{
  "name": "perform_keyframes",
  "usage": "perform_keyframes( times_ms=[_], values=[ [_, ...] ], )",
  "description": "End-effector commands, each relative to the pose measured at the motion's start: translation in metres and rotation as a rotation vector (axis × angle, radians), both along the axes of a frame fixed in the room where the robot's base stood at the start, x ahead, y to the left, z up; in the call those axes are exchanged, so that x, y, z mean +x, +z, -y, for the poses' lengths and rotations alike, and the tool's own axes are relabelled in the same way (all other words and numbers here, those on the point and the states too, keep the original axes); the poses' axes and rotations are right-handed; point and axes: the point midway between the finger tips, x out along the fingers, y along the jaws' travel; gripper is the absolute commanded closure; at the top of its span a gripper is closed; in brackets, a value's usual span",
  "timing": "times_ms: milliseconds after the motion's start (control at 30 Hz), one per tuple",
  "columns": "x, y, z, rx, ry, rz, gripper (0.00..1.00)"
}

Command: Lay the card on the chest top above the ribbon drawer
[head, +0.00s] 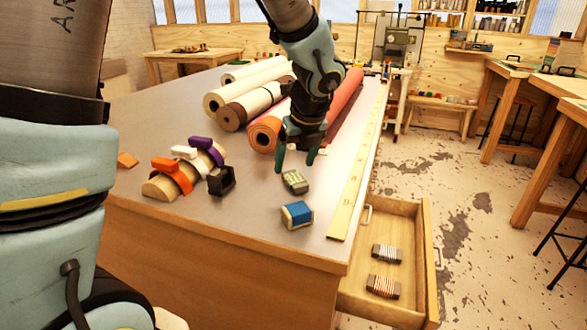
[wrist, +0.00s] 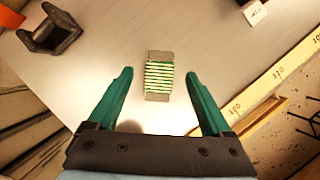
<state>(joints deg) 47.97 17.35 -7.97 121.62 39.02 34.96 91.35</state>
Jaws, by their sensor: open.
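A grey card wound with green and cream ribbon (head: 294,181) lies on the grey top of the wooden chest (head: 240,215). It also shows in the wrist view (wrist: 159,76), ahead of and between the fingertips. My gripper (head: 296,164) points down, open and empty, just above and beyond the card in the head view. In the wrist view the open fingers (wrist: 159,74) stand apart on either side of the card's line. The drawer (head: 407,235) is pulled out at the chest's right side. In it lie a red-striped card (head: 383,286) and a dark-and-white striped card (head: 386,253).
A blue block (head: 297,214) sits near the card. A yellow ruler (head: 357,185) runs along the right edge. A dark holder (head: 222,180) and a wooden rack with coloured handles (head: 161,186) stand left. Several rolls (head: 267,130) lie behind.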

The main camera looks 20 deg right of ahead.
Motion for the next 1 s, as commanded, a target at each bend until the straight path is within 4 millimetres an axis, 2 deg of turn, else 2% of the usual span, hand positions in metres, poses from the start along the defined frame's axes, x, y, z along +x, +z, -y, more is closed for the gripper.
perform_keyframes(
  times_ms=[33, 200, 400, 567, 767, 867, 967, 1000],
  values=[
    [-0.004, 0.013, 0.001, -0.006, -0.001, 0.004, 0.16],
    [-0.018, 0.046, 0.002, -0.004, -0.001, 0.004, 0.16],
    [-0.029, 0.071, 0.002, -0.002, -0.002, 0.003, 0.16],
    [-0.033, 0.079, 0.001, -0.001, 0.0, 0.001, 0.16],
    [-0.031, 0.078, -0.004, -0.009, 0.032, -0.005, 0.16],
    [-0.021, 0.069, -0.025, -0.057, 0.193, -0.028, 0.16],
    [-0.008, 0.053, -0.068, -0.152, 0.52, -0.066, 0.16],
    [-0.003, 0.046, -0.088, -0.201, 0.687, -0.081, 0.16]
  ],
)
